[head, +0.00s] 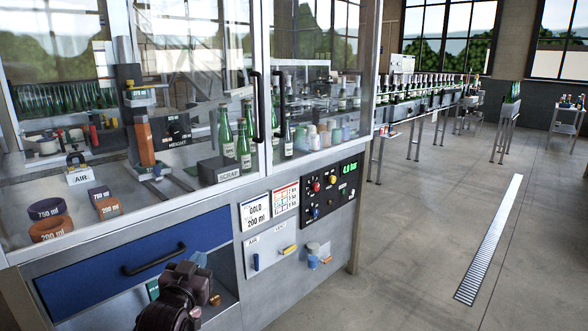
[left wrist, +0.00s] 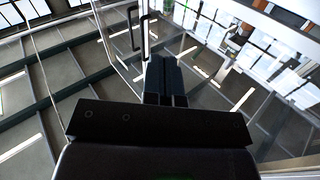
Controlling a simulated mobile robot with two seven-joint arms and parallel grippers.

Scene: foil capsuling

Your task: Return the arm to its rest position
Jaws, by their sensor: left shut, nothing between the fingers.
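My left gripper (left wrist: 165,75) is shut and empty in the left wrist view, its two dark fingers side by side. In the head view my dark left arm and hand (head: 175,300) show at the bottom, in front of the machine's lower cabinet, below the blue drawer (head: 135,262). The fingertips are hard to make out there. My right gripper is in neither view.
The glazed machine has two dark vertical door handles (head: 276,105), and its control panel (head: 331,188) is at the right. Green bottles (head: 226,135) stand inside. The floor to the right is clear, with a long drain grate (head: 490,240).

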